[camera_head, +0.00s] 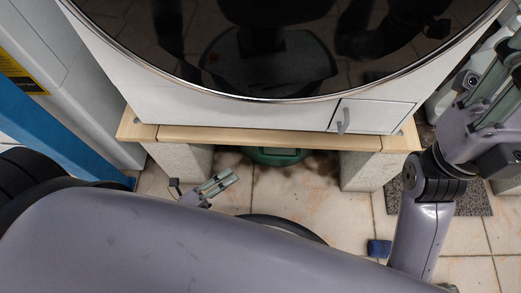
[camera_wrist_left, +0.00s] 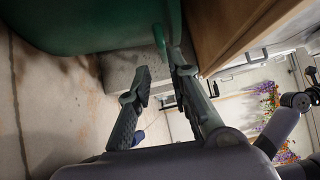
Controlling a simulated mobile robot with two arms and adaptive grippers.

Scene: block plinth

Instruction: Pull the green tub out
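The green tub (camera_head: 275,156) sits on the floor under the wooden board, between two block supports; the board hides most of it in the head view. In the left wrist view the tub (camera_wrist_left: 95,22) fills the upper left, and a narrow green part of it hangs near the fingertips. My left gripper (camera_head: 222,183) is low in front of the tub, a little to its left. Its fingers (camera_wrist_left: 160,72) are apart with a gap between them, and I see no grip on the tub. My right gripper (camera_head: 492,88) is raised at the right, away from the tub; its finger gap is unclear.
A white appliance (camera_head: 240,118) with a dark round door stands on the wooden board (camera_head: 240,137). Block supports (camera_head: 182,165) (camera_head: 363,171) flank the tub. A small blue object (camera_head: 378,248) lies on the tiles, near a dark mat (camera_head: 470,198). Floor right of my left gripper is clear.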

